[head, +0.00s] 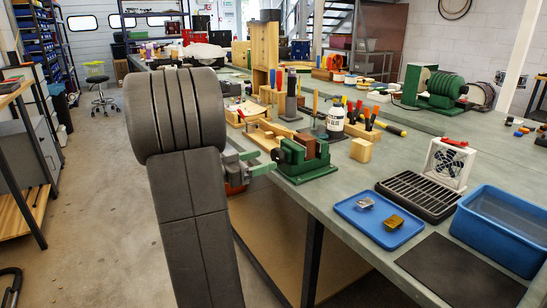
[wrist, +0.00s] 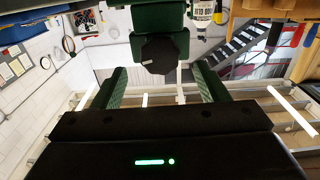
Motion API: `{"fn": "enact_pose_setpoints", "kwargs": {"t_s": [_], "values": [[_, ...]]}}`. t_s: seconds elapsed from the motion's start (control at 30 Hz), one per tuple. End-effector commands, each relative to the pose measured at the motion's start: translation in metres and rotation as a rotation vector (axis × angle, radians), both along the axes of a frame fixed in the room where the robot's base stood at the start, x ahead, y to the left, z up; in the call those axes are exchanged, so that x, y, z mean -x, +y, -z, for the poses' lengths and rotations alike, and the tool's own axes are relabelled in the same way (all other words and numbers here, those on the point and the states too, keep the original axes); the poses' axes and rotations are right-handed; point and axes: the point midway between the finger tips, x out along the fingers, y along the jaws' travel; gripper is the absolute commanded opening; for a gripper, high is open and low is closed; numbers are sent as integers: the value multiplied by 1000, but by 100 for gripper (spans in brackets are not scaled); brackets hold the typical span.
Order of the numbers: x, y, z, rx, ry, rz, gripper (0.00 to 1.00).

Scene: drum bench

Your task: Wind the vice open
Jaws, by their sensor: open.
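The green vice (head: 308,170) stands at the left edge of the grey-green bench, with a brown block (head: 305,144) at its jaws. How firmly the block is held cannot be told. In the wrist view the vice (wrist: 160,18) is at the top, and its dark round knob (wrist: 158,53) with a pale mark faces my gripper (wrist: 161,78). The two green fingers are spread wide, one on each side of the knob's line, apart from it and empty. In the head view my gripper (head: 258,162) is just left of the vice, partly hidden behind my arm.
A white bottle (head: 336,118), coloured-handle tools (head: 362,115) and wooden blocks (head: 361,150) stand close behind and right of the vice. A blue tray (head: 350,217) with two small metal parts lies nearer.

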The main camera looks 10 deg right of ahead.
Motion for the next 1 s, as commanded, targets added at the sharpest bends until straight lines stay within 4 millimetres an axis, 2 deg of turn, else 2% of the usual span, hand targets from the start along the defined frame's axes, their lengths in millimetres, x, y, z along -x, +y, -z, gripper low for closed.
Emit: {"fn": "enact_pose_setpoints", "kwargs": {"t_s": [0.1, 0.3, 0.73, 0.93, 0.97, 1.0], "values": [[-6, -19, 0, 0, -1, 3, 67], [-14, -39, 0, 0, -1, 1, 67], [-17, -46, 0, 0, 0, -1, 67], [-17, -46, 0, 0, 0, -1, 28], [-17, -45, 0, 0, 0, -1, 23], [-17, -45, 0, 0, 0, -1, 23]]}}
